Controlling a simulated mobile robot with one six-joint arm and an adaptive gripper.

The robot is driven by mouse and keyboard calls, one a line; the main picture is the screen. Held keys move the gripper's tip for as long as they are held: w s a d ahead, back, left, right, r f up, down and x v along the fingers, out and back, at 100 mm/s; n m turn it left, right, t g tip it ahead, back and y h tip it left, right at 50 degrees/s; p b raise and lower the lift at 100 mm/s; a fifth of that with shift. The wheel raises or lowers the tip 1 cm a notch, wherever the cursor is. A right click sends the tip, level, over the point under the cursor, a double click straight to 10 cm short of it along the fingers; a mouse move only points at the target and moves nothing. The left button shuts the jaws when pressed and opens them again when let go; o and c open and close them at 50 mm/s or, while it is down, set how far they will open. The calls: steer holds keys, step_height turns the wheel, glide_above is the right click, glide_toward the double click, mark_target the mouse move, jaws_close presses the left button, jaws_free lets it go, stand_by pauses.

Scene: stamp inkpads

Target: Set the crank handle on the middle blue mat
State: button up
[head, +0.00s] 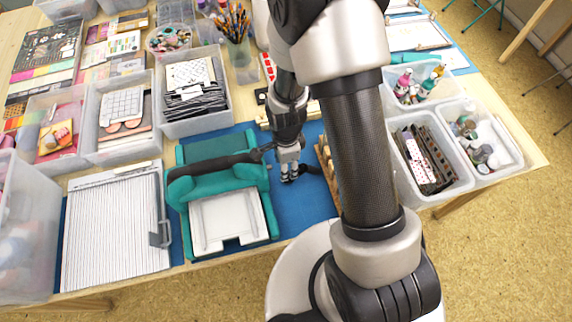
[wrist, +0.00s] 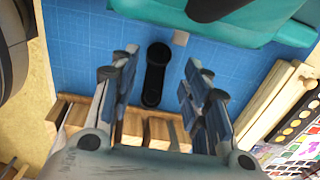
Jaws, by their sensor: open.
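The black crank handle (wrist: 154,75), a short bar with rounded ends, lies on the middle blue mat (wrist: 85,50) in the wrist view. My gripper (wrist: 161,60) is open, with one finger on each side of the handle and visible gaps between. In the head view my gripper (head: 289,180) points down over the middle blue mat (head: 300,205), just right of the teal machine (head: 262,200). Dark parts of the handle (head: 309,170) show beside the fingers there. Whether the fingertips reach the mat is unclear.
A wooden rack (head: 325,165) with wooden blocks stands close on the right, partly behind my arm. A small grey piece (wrist: 180,38) lies near the handle. Clear bins (head: 432,195) stand farther right. The mat's front part is bare.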

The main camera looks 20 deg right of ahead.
step_height(320, 180, up, 25)
steer(key=s+d+n+t+p, duration=0.2)
steer(key=s+n+p, duration=0.1)
steer(key=n, duration=0.4)
steer(key=s+d+r+n+t, duration=0.1)
steer(key=s+r+n+t, duration=0.1)
steer(key=s+r+n, duration=0.9)
steer(key=shift+s+r+t, duration=0.3)
steer(key=shift+s+r, duration=0.05)
steer(key=shift+s, duration=0.15)
steer(key=shift+d, duration=0.1)
steer(key=shift+f+b, duration=0.3)
